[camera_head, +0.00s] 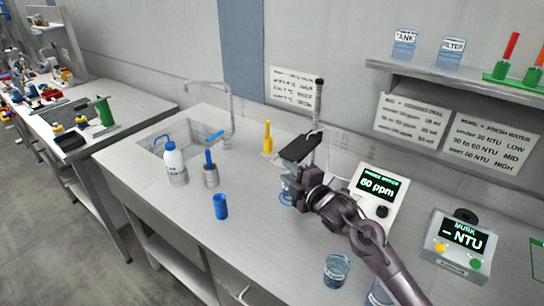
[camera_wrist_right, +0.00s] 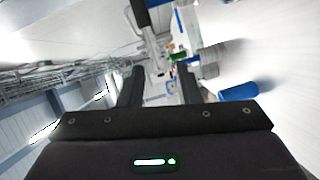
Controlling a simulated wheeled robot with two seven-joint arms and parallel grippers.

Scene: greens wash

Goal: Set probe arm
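The probe arm looks like a black bar (camera_head: 300,148) on a pale upright post (camera_head: 316,118) with a black top, standing at the back of the bench. My right gripper (camera_head: 288,188) is just below and in front of the bar; I cannot tell whether they touch. In the right wrist view, the right gripper (camera_wrist_right: 160,88) has its fingers apart with nothing visible between them. The meter (camera_head: 376,194) right of the post reads 60 ppm. A glass vessel partly shows behind the right gripper. My left gripper is not in view.
A white bottle (camera_head: 174,162), a blue-handled brush in a grey holder (camera_head: 211,176), a blue cup (camera_head: 220,207) and a yellow bottle (camera_head: 267,138) stand left. A glass of water (camera_head: 336,270) is in front, a turbidity meter (camera_head: 462,240) at right.

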